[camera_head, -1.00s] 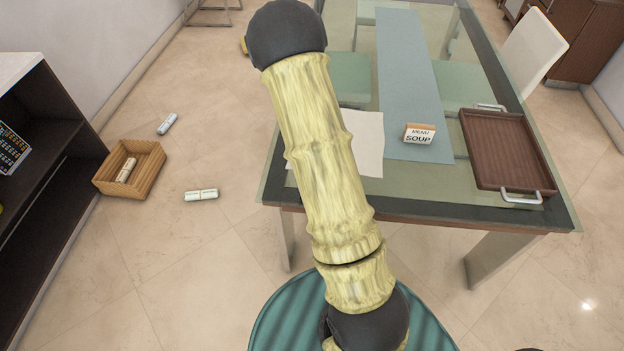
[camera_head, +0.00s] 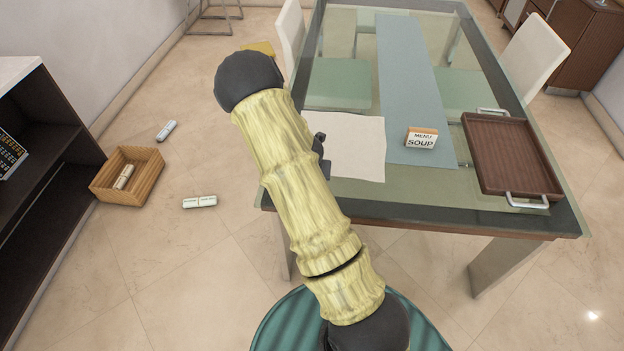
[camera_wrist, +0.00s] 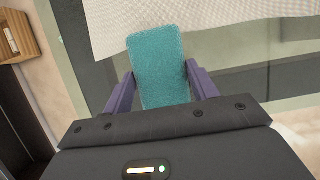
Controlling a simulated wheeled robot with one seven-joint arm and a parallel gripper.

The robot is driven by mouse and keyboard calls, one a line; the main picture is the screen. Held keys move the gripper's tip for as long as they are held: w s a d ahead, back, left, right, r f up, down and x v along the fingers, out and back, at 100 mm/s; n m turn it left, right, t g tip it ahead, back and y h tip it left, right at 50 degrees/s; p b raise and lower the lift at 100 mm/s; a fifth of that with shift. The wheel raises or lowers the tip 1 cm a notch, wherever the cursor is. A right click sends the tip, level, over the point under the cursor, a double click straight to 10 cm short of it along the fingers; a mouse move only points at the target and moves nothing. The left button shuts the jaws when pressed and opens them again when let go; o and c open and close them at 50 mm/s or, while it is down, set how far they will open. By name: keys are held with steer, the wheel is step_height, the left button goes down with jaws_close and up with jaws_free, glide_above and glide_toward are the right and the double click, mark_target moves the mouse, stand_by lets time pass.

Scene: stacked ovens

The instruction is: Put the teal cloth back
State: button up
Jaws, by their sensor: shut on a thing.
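The teal cloth (camera_wrist: 158,60) is a small folded-looking rectangle in the wrist view. My gripper (camera_wrist: 159,74) is shut on it, with one purple finger on each side. The cloth is over the near edge area of the glass table (camera_wrist: 265,92), close to a pale cloth or mat. In the head view my arm covers most of my gripper, and the teal cloth does not show there. Whether the cloth touches the table cannot be told.
The glass table bears a pale mat (camera_head: 355,150), a grey-blue runner (camera_head: 410,75), a menu sign (camera_head: 421,138) and a brown tray (camera_head: 509,155). A wooden box (camera_head: 140,187) and white battery-like rolls (camera_head: 200,202) are on the floor. A dark shelf (camera_head: 45,200) stands left.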

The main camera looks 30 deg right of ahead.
steer(key=shift+f, duration=0.35)
steer(key=o, duration=0.9)
steer(key=shift+r, duration=0.15)
steer(key=p+v, duration=0.2)
steer(key=v, duration=0.9)
steer(key=shift+s+a+r, duration=0.15)
steer(key=shift+s+r, duration=0.05)
steer(key=shift+r, duration=0.15)
steer(key=shift+r, duration=0.1)
